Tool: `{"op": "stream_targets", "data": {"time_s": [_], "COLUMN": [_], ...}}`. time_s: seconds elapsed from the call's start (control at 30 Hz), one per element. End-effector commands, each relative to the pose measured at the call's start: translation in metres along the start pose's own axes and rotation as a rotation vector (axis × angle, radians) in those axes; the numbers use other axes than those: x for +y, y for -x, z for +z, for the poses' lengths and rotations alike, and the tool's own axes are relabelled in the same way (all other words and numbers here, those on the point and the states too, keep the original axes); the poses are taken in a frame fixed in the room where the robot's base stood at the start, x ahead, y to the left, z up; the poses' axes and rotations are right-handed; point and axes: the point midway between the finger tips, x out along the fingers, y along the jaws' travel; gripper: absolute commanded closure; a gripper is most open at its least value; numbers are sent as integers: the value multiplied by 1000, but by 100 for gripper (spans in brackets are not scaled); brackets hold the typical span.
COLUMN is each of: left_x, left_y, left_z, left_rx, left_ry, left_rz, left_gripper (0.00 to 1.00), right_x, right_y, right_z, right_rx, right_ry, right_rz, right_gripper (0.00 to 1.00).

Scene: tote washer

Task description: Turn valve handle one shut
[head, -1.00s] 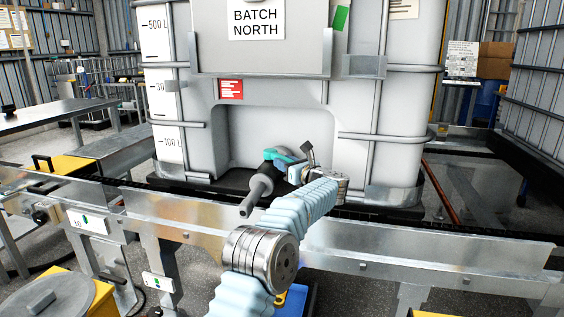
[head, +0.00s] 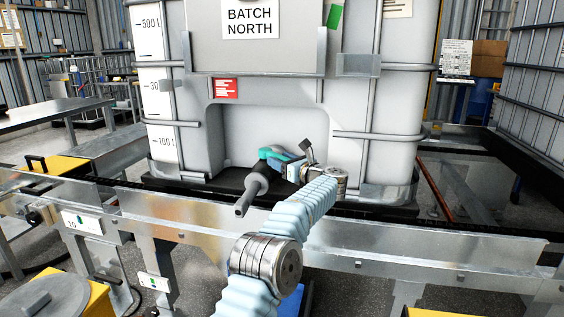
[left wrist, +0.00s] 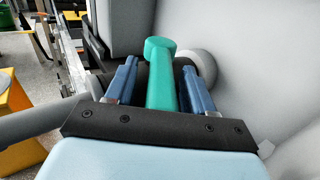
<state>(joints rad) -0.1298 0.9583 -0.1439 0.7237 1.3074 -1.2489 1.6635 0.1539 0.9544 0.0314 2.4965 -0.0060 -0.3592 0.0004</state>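Valve handle one is a teal lever (head: 268,153) on the outlet valve at the foot of the white BATCH NORTH tank (head: 265,118). The dark valve body with its grey spout (head: 253,190) points toward me. My left gripper (head: 287,163) is at the lever, reaching in from the right of the valve. In the left wrist view the lever (left wrist: 160,75) lies between the two blue fingers of the left gripper (left wrist: 160,82). Narrow gaps seem to show beside it, so the fingers look open around it. Part of the valve is hidden behind the gripper. My right gripper is out of view.
A metal conveyor rail (head: 400,240) runs across in front of the tank, below my left arm. A yellow box with a grey lid (head: 40,300) stands at lower left. Another caged tank (head: 540,100) is at right. The recess around the valve is otherwise clear.

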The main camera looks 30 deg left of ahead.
Motion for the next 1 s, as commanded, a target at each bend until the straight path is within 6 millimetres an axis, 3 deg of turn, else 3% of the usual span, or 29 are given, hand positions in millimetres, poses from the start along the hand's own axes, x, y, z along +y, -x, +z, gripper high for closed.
{"op": "stream_targets", "data": {"time_s": [0.27, 0.7, 0.83, 1.0], "left_x": [-1, -1, -1, 0], "left_y": [10, 108, 128, 138], "left_z": [-3, -3, -2, -1], "left_rx": [2, 1, 1, 0], "left_ry": [0, 0, 1, 0], "left_rz": [-2, -4, -2, 0], "left_gripper": [47, 47, 47, 47], "right_x": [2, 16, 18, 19], "right_y": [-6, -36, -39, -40], "right_z": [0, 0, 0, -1], "right_rx": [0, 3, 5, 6], "right_ry": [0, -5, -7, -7], "right_rz": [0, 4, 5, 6], "right_gripper": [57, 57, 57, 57]}}
